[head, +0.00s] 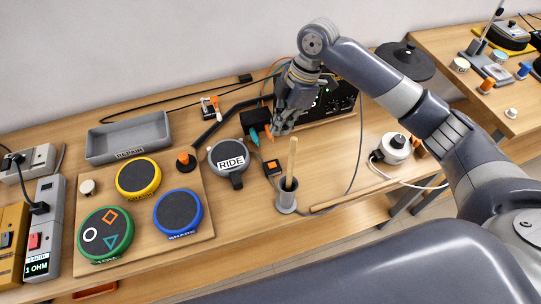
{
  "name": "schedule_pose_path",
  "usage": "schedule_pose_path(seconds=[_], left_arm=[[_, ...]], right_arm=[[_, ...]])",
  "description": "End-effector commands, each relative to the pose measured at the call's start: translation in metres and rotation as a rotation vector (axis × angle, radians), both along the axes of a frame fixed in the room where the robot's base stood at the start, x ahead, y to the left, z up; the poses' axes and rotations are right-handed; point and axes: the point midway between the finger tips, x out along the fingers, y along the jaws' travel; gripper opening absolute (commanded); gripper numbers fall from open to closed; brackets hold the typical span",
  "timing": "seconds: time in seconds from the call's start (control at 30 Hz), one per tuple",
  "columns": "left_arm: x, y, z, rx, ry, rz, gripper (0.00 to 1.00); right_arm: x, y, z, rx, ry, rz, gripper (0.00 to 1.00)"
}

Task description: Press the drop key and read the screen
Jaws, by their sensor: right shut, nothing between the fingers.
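My right gripper (277,128) reaches down from the arm at the right, its fingers closed and empty. It is in front of the left part of a black module (338,103) with knobs at the back of the bench. The arm and gripper hide much of the module's face, including any screen there. A little green and white shows beside the gripper. I cannot make out a key marked drop. Whether the fingertips touch anything is unclear. My left gripper is not in view.
A board (205,190) with green (105,236), yellow (138,178) and blue (178,211) pads is at left. The RIDE pad (228,157) and a metal cup (287,197) holding a stick stand near the gripper. A grey tray (128,137) and a meter reading 1 OHM (41,240) are farther left.

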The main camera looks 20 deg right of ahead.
Motion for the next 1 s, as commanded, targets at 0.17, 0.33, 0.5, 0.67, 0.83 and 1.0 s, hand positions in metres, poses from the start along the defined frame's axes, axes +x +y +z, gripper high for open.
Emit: schedule_pose_path(seconds=[0.17,0.33,0.5,0.67,0.83,1.0], left_arm=[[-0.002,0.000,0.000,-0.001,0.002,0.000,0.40],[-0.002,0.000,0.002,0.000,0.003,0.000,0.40],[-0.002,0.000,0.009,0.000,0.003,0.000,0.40],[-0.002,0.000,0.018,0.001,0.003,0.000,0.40],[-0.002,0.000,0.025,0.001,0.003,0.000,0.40],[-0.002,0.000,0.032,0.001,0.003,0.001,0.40]], right_arm=[[0.000,0.000,0.000,0.001,0.000,-0.002,0.00],[0.000,0.002,-0.007,0.000,0.003,-0.003,0.00],[-0.001,0.010,-0.032,0.001,0.005,-0.003,0.00],[-0.002,0.020,-0.065,0.002,0.005,-0.004,0.00],[-0.002,0.030,-0.098,0.000,0.004,-0.003,0.00],[-0.002,0.028,-0.123,0.000,0.003,-0.005,0.00]])
